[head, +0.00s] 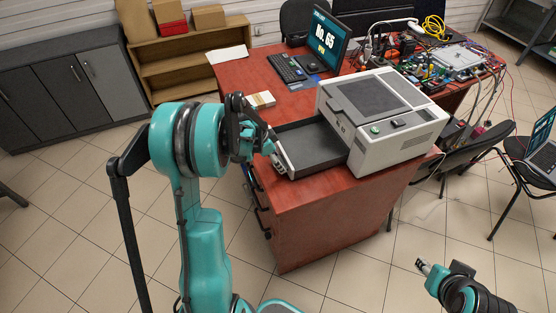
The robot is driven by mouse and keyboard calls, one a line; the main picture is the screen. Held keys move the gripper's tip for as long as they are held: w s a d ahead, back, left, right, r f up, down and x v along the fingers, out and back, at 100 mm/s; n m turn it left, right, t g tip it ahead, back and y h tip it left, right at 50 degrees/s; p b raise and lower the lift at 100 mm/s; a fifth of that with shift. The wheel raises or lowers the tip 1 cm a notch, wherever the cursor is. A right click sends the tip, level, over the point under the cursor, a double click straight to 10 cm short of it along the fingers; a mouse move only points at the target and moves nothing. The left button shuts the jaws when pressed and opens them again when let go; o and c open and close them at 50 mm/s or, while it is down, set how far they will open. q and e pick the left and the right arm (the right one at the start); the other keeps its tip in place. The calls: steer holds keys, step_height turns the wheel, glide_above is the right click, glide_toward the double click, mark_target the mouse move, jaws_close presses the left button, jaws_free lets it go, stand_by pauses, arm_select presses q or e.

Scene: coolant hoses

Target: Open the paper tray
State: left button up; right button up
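The white printer (400,147) stands on the red-brown desk. Its dark grey paper tray (312,146) sticks out to the left, pulled well out of the body, with its inside bare. My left gripper (276,158) is at the tray's outer left end, by the light front piece (283,163). It looks to be at or touching that end, but its fingers are partly hidden by my own arm, so its grip is unclear. My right gripper (424,267) is low at the bottom right, away from the printer and above the floor; its finger opening is too small to judge.
A small paper stack (261,100) lies on the desk behind the tray. A monitor (327,42), keyboard (287,69) and crowded electronics (428,70) are farther back. A chair (463,150) stands right of the desk. Floor in front is clear.

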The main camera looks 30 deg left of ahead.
arm_select(q)
steer(key=o, duration=0.4)
steer(key=shift+r, duration=0.1)
steer(key=v, duration=1.1)
steer(key=shift+s+a+r, duration=0.1)
steer(key=shift+s+r, duration=0.1)
steer(key=shift+r, duration=0.15)
steer(key=s+d+r+n+t+y, duration=0.1)
steer(key=s+d+n, duration=0.1)
steer(key=s+d, duration=0.3)
steer(key=s+d+r+n+t+y, duration=0.1)
steer(key=s+d+n, duration=0.2)
steer(key=s+d, duration=0.2)
steer(key=s+d+r+n+t, duration=0.1)
steer(key=s+d+n, duration=0.1)
steer(key=s+d, duration=0.4)
steer(key=shift+d+n+t+y, duration=0.3)
steer(key=shift+d+t+y, duration=0.1)
steer(key=shift+d, duration=1.25)
